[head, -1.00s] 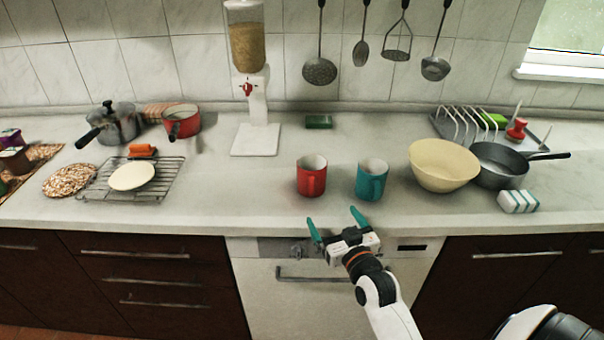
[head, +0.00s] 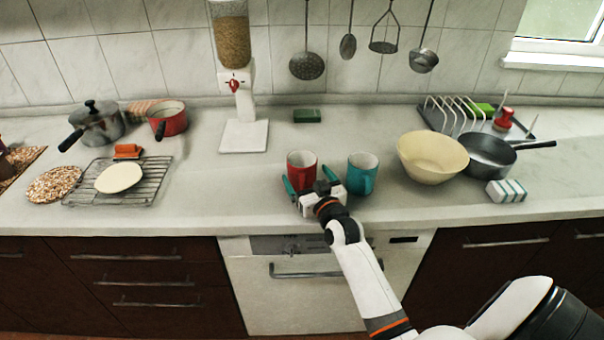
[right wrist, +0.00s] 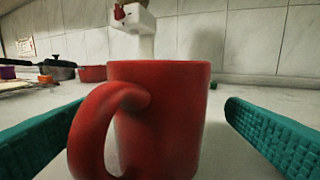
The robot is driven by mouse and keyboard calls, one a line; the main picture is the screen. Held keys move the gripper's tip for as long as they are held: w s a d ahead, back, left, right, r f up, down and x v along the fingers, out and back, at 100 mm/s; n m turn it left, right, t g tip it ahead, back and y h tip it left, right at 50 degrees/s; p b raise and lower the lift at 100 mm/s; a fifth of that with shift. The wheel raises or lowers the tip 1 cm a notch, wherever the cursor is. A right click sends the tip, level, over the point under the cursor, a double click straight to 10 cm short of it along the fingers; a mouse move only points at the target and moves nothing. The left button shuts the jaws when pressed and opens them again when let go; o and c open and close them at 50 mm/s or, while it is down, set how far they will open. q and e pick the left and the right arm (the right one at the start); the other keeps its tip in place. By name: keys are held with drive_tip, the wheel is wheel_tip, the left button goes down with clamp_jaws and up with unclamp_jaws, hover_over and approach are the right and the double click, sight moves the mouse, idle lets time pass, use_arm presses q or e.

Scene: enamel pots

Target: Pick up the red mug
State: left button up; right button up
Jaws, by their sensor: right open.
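The red mug (head: 301,168) stands upright on the counter, partly hidden behind my right gripper in the head view. My right gripper (head: 307,180) is open, with its teal fingers at the mug's near side. In the right wrist view the red mug (right wrist: 165,115) fills the middle, between the two spread fingers (right wrist: 160,135), with a gap on each side. Its handle (right wrist: 98,130) faces the camera, toward the left finger. My left gripper is not in view.
A teal mug (head: 362,172) stands close on the right of the red mug. A cream bowl (head: 432,160) and a dark pan (head: 488,160) are farther right. A white dispenser (head: 240,135) stands behind to the left. The counter between the rack (head: 150,185) and red mug is clear.

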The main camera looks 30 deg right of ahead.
drive_tip(key=shift+w+d+f, duration=0.1)
drive_tip(key=shift+w+d, duration=0.1)
drive_tip(key=shift+w, duration=0.9)
drive_tip(key=shift+s, duration=0.1)
drive_tip(key=shift+c, duration=0.2)
drive_tip(key=c, duration=1.2)
